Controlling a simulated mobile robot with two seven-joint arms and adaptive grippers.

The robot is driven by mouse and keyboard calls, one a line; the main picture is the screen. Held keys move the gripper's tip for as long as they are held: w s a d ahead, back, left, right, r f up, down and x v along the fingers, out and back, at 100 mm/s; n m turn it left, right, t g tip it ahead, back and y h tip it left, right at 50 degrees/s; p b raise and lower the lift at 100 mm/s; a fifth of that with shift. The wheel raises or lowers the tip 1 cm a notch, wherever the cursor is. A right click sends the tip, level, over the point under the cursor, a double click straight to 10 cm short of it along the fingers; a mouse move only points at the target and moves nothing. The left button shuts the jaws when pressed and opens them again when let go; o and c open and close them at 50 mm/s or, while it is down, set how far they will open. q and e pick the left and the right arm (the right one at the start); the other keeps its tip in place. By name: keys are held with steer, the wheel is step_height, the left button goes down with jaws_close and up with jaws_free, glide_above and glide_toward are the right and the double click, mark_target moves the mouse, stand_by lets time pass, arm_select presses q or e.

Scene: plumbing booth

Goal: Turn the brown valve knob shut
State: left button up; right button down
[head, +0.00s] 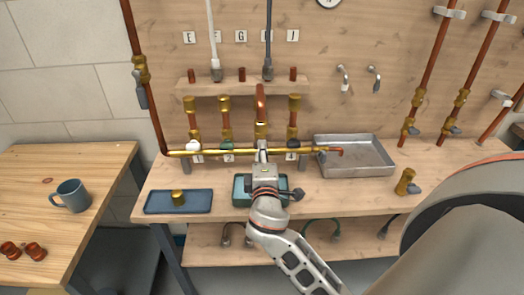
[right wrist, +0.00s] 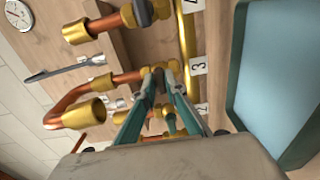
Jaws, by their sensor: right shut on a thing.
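The gold manifold pipe (head: 235,150) runs across the back of the bench, with several valve branches above it. A white knob (head: 193,146), a green knob (head: 227,146) and a black knob (head: 292,143) show on it. My right gripper (head: 262,150) is at the third branch, between the green and black knobs, and hides the knob there. In the right wrist view, my right gripper (right wrist: 164,78) is shut on a small dark brown knob (right wrist: 159,80), beside the label 3 (right wrist: 198,68). Most of the knob is hidden by the fingers. My left gripper is not in view.
A teal tray (head: 241,190) lies under my right wrist. A blue tray (head: 155,201) with a brass fitting stands to its left, and a metal basin (head: 372,160) to the right. A loose brass valve (head: 405,182) stands on the bench. A mug (head: 72,195) is on the left table.

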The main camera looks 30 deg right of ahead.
steer(key=c, duration=2.1)
jaws_free()
steer(key=v, duration=1.2)
steer(key=shift+s, duration=0.1)
